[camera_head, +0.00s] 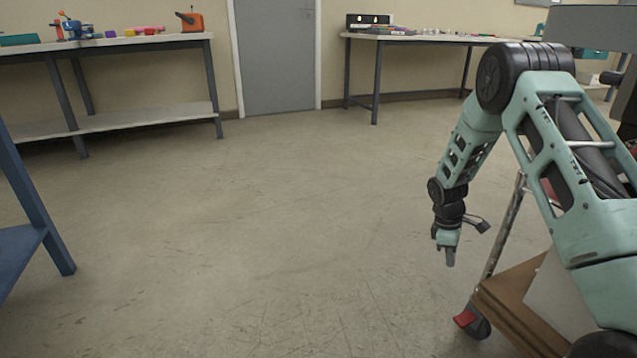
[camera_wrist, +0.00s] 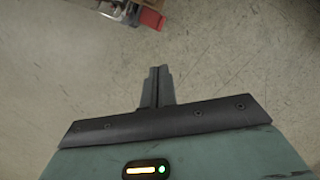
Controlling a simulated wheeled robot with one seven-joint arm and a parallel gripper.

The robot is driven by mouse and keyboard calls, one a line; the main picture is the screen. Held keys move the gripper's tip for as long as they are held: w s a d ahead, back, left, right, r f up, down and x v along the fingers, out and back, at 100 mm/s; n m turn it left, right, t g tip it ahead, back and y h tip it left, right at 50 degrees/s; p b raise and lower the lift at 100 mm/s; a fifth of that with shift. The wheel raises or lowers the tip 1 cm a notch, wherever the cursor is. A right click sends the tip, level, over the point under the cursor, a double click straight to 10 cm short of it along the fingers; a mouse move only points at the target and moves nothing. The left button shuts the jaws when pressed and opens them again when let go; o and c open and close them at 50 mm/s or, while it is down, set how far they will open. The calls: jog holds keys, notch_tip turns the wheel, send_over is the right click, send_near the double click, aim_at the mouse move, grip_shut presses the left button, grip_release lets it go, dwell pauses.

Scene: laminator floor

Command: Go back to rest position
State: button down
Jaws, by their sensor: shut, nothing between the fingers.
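My gripper (camera_head: 450,257) hangs at the end of my bent, pale green arm on the right of the head view. It points down above the bare floor. In the wrist view my gripper (camera_wrist: 159,72) shows its two fingers together, shut with nothing between them. Nothing touches the fingers in either view.
A cart (camera_head: 511,290) with a brown shelf and a red-marked caster stands close at the right. A blue table leg (camera_head: 38,200) is at the left. Workbenches with tools (camera_head: 110,40) line the back wall beside a grey door (camera_head: 277,55). The middle floor is clear.

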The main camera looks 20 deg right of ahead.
jog(key=s+a+r+t+y+p, duration=0.1)
jog(key=s+a+r+p, duration=0.15)
jog(key=a+r, duration=1)
jog(key=s+a+r+t+y+p, duration=0.15)
jog(key=s+a+r, duration=0.25)
jog(key=a+r, duration=0.85)
jog(key=s+a+r+p, duration=0.2)
jog(key=s+a+r, duration=0.2)
jog(key=s+a, duration=0.5)
jog(key=s+a+r+p, duration=0.3)
jog(key=s+a+r, duration=0.15)
jog(key=s, duration=0.85)
notch_tip(320, 180, up, 37)
jog(key=m+p, duration=0.1)
jog(key=p, duration=3.6)
jog(key=shift+w+a+f, duration=0.15)
jog(key=shift+w+a, duration=0.1)
jog(key=shift+a, duration=0.2)
jog(key=shift+g, duration=0.25)
